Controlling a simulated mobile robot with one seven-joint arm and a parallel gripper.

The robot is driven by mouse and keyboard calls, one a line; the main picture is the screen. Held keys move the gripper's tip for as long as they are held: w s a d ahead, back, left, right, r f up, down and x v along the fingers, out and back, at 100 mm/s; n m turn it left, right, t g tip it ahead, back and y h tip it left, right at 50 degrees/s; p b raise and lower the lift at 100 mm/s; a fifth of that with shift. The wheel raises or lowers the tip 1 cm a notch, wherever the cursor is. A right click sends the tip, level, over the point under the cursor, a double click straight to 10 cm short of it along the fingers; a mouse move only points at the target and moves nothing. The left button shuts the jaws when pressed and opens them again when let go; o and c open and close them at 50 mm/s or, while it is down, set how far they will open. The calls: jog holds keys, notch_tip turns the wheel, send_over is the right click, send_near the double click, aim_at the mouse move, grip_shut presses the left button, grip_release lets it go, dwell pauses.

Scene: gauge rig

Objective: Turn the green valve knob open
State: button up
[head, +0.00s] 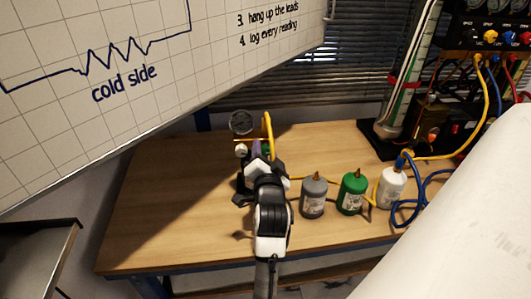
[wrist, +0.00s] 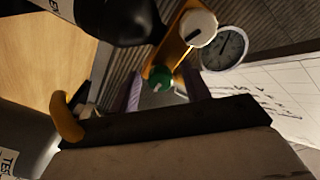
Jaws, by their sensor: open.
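The green valve knob (wrist: 160,77) is a round green cap with a pale mark, low on a yellow-orange panel (wrist: 180,45) in the wrist view. In the head view a small patch of green (head: 267,150) shows just beyond my gripper (head: 256,152), mostly hidden by it. In the wrist view my gripper (wrist: 164,92) is open, its purplish fingers to either side of the green knob's line. The knob appears just beyond the fingertips; I cannot tell whether they touch it.
A white knob (wrist: 198,27) and a round gauge (wrist: 223,48) sit by the green knob. A grey bottle (head: 313,198), a green bottle (head: 352,194) and a white bottle (head: 391,188) stand right of my arm. Cables and instruments fill the right. The table's left side (head: 165,215) is clear.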

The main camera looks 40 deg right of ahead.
jog(key=c, duration=1)
jog(key=shift+n, duration=0.3)
jog(key=n+b, duration=0.2)
jog(key=n, duration=0.1)
jog(key=shift+f, duration=0.15)
jog(key=n+b, duration=0.2)
jog(key=n, duration=0.3)
jog(key=n+b, duration=0.1)
jog(key=n, duration=0.3)
jog(key=shift+n+b, duration=0.3)
jog(key=shift+b, duration=0.1)
jog(key=n+b, duration=0.1)
jog(key=n, duration=0.3)
jog(key=shift+s+d+n, duration=0.1)
jog(key=shift+n, duration=0.3)
